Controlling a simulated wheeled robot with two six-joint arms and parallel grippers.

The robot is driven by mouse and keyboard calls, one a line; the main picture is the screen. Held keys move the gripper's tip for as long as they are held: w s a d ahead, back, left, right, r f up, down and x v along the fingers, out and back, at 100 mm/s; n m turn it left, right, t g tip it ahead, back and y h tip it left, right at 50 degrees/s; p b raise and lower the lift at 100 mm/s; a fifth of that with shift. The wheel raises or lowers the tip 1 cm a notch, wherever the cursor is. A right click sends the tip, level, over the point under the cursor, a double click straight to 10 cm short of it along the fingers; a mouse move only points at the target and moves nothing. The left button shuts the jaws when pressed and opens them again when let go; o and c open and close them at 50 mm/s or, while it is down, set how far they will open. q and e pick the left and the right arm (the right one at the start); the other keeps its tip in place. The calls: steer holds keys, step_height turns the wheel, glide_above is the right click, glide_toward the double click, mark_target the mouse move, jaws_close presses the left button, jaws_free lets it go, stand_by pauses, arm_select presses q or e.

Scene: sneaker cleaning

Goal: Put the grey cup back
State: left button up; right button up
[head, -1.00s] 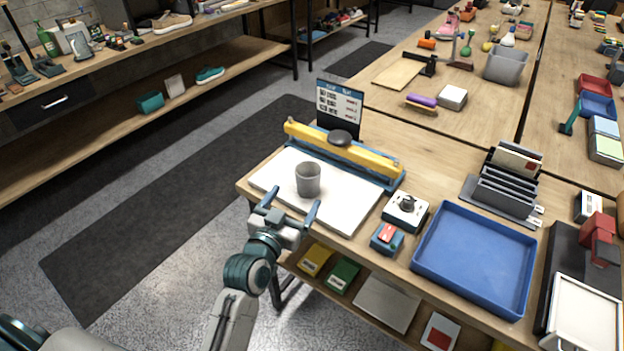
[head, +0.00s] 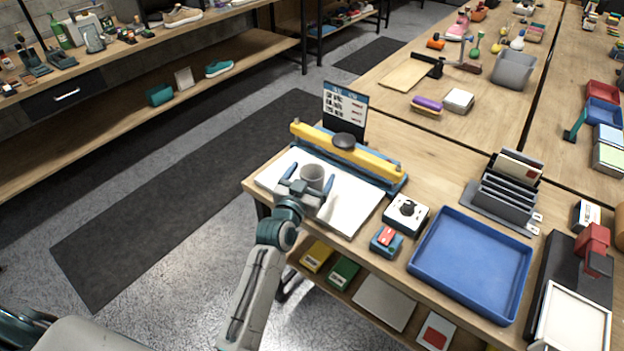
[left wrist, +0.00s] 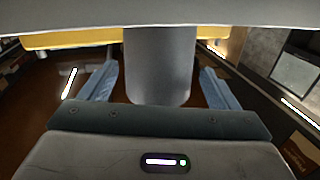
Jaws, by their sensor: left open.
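The grey cup (head: 313,176) stands upright on a white board (head: 352,209) at the near left corner of the table. My left gripper (head: 309,187) is open, with its two blue-grey fingers on either side of the cup's near part. In the left wrist view the cup (left wrist: 160,65) stands between the two open fingers (left wrist: 160,85), with a visible gap on each side. The lower part of the cup is partly hidden by the gripper in the head view. My right gripper is not in view.
A yellow bar with a black knob (head: 345,142) lies along the board's back edge, close behind the cup. A sign (head: 345,108) stands behind it. A blue tray (head: 470,264), a white dial box (head: 406,213) and a letter rack (head: 505,185) are to the right.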

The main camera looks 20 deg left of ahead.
arm_select(q)
steer(key=shift+w+d, duration=0.1)
steer(key=shift+w, duration=0.2)
steer(key=shift+s, duration=0.1)
steer(key=c, duration=1.1)
steer(key=shift+c, duration=0.2)
